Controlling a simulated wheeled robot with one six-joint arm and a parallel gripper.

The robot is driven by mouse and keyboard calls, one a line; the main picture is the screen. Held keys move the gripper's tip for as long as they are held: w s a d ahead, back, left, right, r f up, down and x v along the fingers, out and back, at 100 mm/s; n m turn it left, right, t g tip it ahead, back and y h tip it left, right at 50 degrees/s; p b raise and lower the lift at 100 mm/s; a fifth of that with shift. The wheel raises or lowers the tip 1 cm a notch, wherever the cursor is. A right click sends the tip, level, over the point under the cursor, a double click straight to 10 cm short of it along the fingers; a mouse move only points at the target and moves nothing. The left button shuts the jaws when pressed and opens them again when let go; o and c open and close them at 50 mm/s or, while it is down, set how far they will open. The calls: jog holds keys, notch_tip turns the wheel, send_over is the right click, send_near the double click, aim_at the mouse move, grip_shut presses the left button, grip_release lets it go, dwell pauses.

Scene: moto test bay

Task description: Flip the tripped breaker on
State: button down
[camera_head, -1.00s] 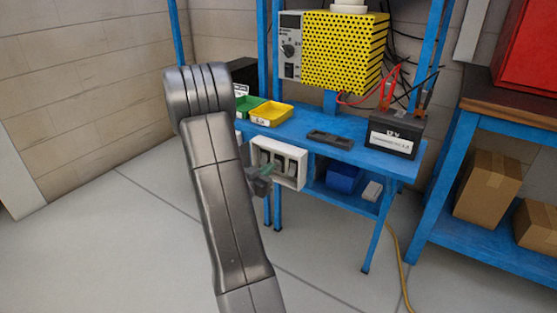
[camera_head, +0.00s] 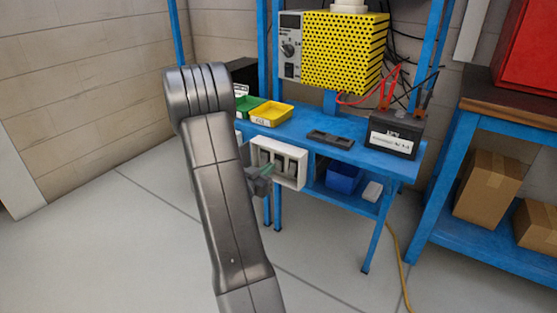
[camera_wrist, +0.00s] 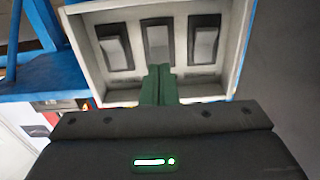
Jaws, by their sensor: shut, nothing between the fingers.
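The breaker box (camera_head: 302,170) is a white frame fixed at the front of the blue bench, and it fills the top of the wrist view (camera_wrist: 90,73). It holds a left breaker switch (camera_wrist: 115,50), a middle breaker switch (camera_wrist: 157,40) and a right breaker switch (camera_wrist: 205,42), each a pale rocker in a dark surround. The left rocker's face looks tilted differently from the other two. My gripper (camera_wrist: 158,70) is shut and empty, its green fingertips in front of the middle switch's lower part. I cannot tell whether they touch it.
The blue bench (camera_head: 350,150) carries yellow and green bins, a dark tray and a black battery (camera_head: 393,135). A yellow perforated box (camera_head: 335,50) stands above. A blue bin (camera_head: 344,177) sits on the lower shelf. A cable hangs at the right. Floor in front is clear.

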jog(key=shift+w+d, duration=0.15)
jog(key=shift+w, duration=0.05)
jog(key=shift+w+d, duration=0.25)
jog(key=shift+w, duration=0.15)
jog(key=shift+w+d, duration=0.4)
jog(key=shift+w, duration=0.2)
jog(key=shift+r, duration=0.15)
dwell(0.3)
jog(key=v, duration=0.9)
dwell(0.5)
